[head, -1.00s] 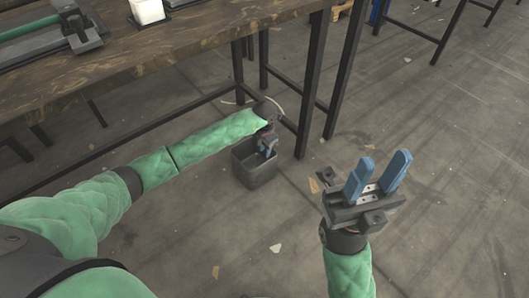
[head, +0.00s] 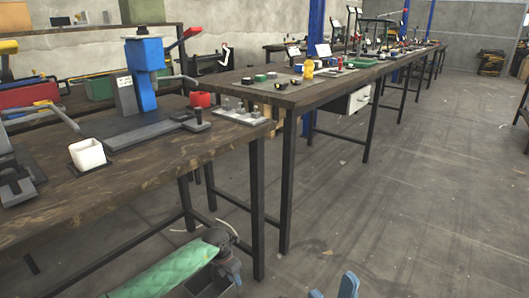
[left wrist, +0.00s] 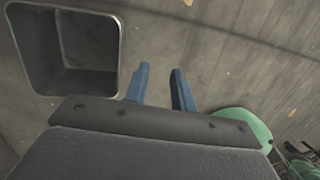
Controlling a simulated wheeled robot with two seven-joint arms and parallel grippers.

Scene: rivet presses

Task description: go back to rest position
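My left gripper (left wrist: 160,88) shows two blue fingers apart with nothing between them in the left wrist view. In the head view my left gripper (head: 230,270) hangs low beside the table legs, near a dark grey bin (head: 220,291), its fingers not clear there. The bin (left wrist: 92,42) is empty in the left wrist view, left of the fingers. My right gripper (head: 334,288) shows only its blue fingertips at the bottom edge of the head view, spread apart with nothing visible between them.
More tables run to the back. Dark table legs (head: 257,210) stand close to my left gripper. The floor (head: 430,200) at the right is clear.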

